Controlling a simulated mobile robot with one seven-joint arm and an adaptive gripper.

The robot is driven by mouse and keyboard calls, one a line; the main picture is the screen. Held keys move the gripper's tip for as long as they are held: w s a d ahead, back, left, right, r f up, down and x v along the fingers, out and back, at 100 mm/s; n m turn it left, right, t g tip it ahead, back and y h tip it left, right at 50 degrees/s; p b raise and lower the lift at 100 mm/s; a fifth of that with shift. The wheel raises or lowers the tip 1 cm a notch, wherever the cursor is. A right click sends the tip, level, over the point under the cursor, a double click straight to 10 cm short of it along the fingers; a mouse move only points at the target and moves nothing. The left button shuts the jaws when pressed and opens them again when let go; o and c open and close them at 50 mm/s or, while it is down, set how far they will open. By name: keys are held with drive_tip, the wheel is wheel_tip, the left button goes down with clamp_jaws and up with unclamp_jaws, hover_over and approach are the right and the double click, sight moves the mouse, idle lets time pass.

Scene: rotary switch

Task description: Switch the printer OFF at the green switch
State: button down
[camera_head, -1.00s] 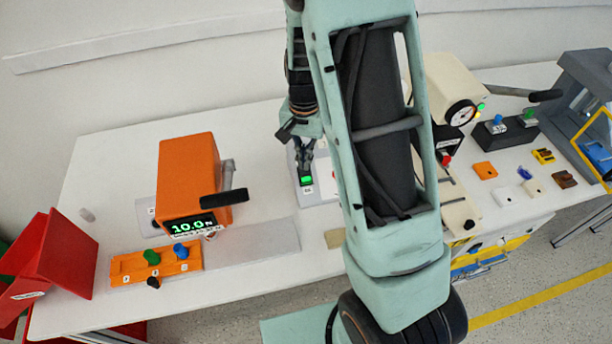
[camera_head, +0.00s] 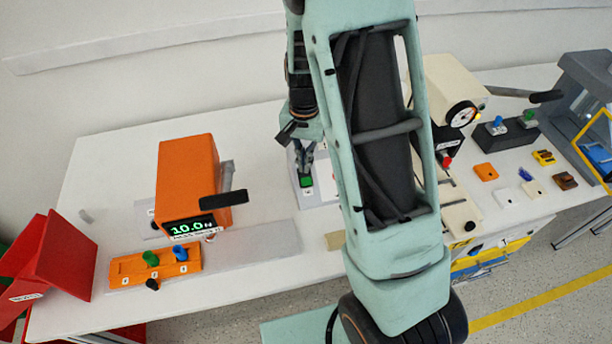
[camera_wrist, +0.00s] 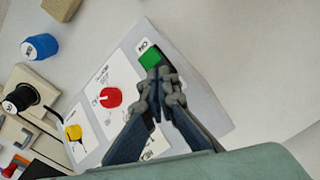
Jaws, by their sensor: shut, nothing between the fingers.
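The green switch (camera_head: 306,182) sits at the front of a pale panel on the table, right of the orange machine. It is a green square, dark rather than bright. In the wrist view the green switch (camera_wrist: 150,58) has a small white label beside it. My gripper (camera_head: 305,172) points down at the switch with its fingers together and nothing between them. In the wrist view the fingertips (camera_wrist: 160,76) are at the edge of the green square and hide part of it. I cannot tell whether they touch it. No printer is clearly identifiable.
The orange machine (camera_head: 187,175) stands to the left; a cream machine (camera_head: 455,82) with a dial stands to the right.

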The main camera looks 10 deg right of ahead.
wheel_tip(320, 180, up, 6)
drive_tip(key=p, duration=0.4)
drive_tip(key=shift+r, duration=0.2)
drive_tip(key=shift+w, duration=0.1)
idle(0.3)
